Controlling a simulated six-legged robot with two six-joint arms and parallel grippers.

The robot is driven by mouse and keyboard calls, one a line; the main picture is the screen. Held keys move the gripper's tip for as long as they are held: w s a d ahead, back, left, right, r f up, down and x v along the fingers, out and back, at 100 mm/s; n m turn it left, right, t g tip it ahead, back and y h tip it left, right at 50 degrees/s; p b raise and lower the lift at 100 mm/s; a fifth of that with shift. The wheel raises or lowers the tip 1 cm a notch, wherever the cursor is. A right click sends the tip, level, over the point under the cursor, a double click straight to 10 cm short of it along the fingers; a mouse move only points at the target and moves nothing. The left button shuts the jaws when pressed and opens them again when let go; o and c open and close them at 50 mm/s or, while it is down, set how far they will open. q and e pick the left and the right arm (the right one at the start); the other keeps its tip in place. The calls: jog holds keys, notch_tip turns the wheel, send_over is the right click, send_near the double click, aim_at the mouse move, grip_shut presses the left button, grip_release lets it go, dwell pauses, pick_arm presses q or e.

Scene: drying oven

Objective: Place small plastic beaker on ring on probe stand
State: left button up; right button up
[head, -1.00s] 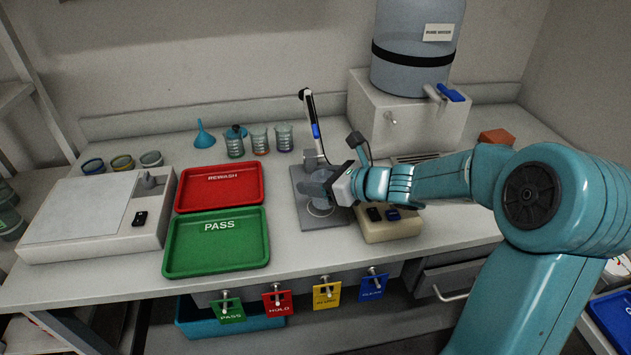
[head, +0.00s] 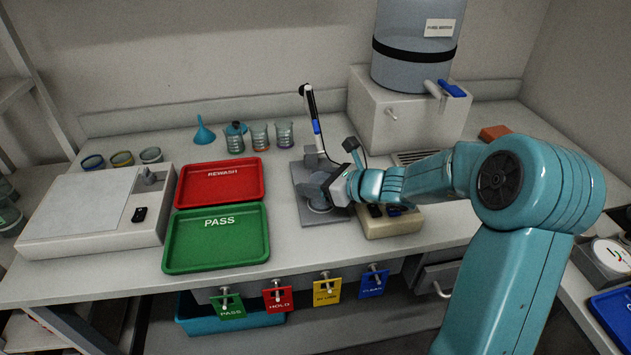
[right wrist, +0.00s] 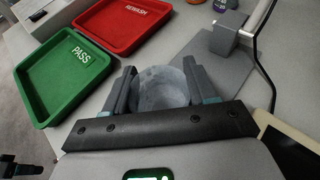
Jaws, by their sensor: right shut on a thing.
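The small plastic beaker (right wrist: 162,86) is translucent and sits between the two fingers of my right gripper (right wrist: 158,92) in the right wrist view. In the head view my right gripper (head: 318,187) is shut on the beaker, over the grey plate of the probe stand (head: 331,218). The stand's upright with the black and blue probe (head: 314,117) rises behind it. The ring is mostly hidden by the gripper and beaker, so I cannot tell whether the beaker touches it.
A green PASS tray (head: 216,243) and a red REWASH tray (head: 221,183) lie left of the stand. Several glass beakers (head: 259,138) stand behind it. A beige box with switches (head: 388,221) is close on the right, and a water tank (head: 416,50) is at the back.

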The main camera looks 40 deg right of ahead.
jog(key=o, duration=1.1)
jog(key=shift+f, duration=0.1)
jog(key=shift+r+p, duration=0.3)
jog(key=v, duration=1.2)
jog(key=shift+f+p, duration=0.15)
jog(key=shift+p, duration=0.2)
jog(key=shift+s+d, duration=0.1)
